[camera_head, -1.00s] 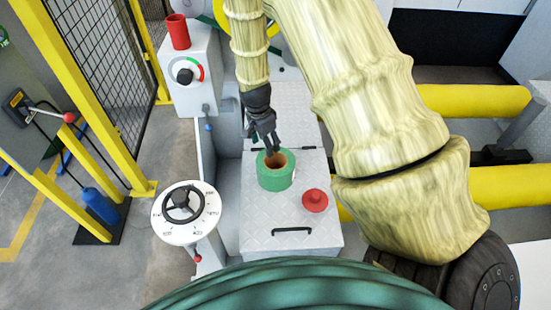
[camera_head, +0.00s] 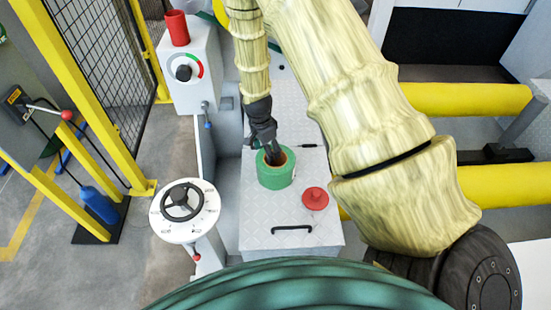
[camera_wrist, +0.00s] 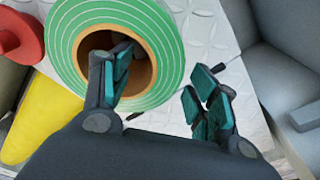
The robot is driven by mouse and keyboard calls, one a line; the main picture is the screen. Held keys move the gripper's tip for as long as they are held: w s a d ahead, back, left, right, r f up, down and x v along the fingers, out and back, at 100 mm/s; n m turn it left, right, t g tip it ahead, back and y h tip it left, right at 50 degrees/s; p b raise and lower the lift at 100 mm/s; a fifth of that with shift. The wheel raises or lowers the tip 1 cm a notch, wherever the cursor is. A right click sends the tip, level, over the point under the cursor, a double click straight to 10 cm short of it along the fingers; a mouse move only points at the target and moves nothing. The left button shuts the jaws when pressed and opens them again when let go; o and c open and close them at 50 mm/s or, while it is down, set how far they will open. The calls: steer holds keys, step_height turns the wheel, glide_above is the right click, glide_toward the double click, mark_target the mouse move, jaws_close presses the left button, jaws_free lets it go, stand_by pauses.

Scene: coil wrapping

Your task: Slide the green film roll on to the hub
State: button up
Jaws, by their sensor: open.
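The green film roll (camera_head: 274,179) stands upright on a grey tread-plate cabinet top, with its open brown core facing up. It also shows in the wrist view (camera_wrist: 166,38) as pale-ringed green film around the core. My gripper (camera_head: 271,156) points down at the roll's upper rim. In the wrist view my gripper (camera_wrist: 160,78) is open, one finger over or in the core hole and the other outside the film, with the roll's wall between them. I cannot tell how deep the inner finger reaches or whether either finger touches. I cannot make out the hub clearly.
A red knob (camera_head: 315,197) and a black handle (camera_head: 293,229) are on the cabinet top (camera_head: 262,232). A handwheel dial (camera_head: 181,201) stands to the left. A control box (camera_head: 191,72) with a red cylinder (camera_head: 176,28) is behind. Yellow bars (camera_head: 510,187) run at the right.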

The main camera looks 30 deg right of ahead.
steer(key=shift+w+d+f, duration=0.15)
steer(key=shift+f, duration=1.65)
steer(key=shift+r, duration=0.1)
jaws_close()
